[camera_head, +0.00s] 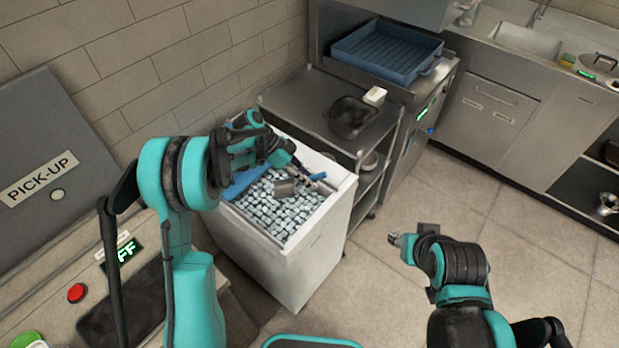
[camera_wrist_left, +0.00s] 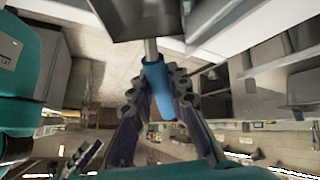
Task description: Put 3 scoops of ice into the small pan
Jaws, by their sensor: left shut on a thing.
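My left gripper (camera_head: 312,180) is over the ice bin and shut on the blue handle (camera_wrist_left: 158,90) of a metal scoop. The scoop's grey head (camera_head: 285,188) is over the ice (camera_head: 275,215), and its head (camera_wrist_left: 150,15) fills the top of the left wrist view. Whether ice lies in the scoop cannot be seen. A dark, shallow pan (camera_head: 350,117) sits on the steel cart behind the bin. My right gripper (camera_head: 395,239) is above the floor, away from the bin, and its fingers are too small to judge.
The white ice bin (camera_head: 308,262) has raised walls, with a blue piece (camera_head: 243,182) at its left side. A small white block (camera_head: 375,96) is beside the dark pan on the steel cart (camera_head: 300,100). A blue rack (camera_head: 387,52) stands farther back. The floor at right is clear.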

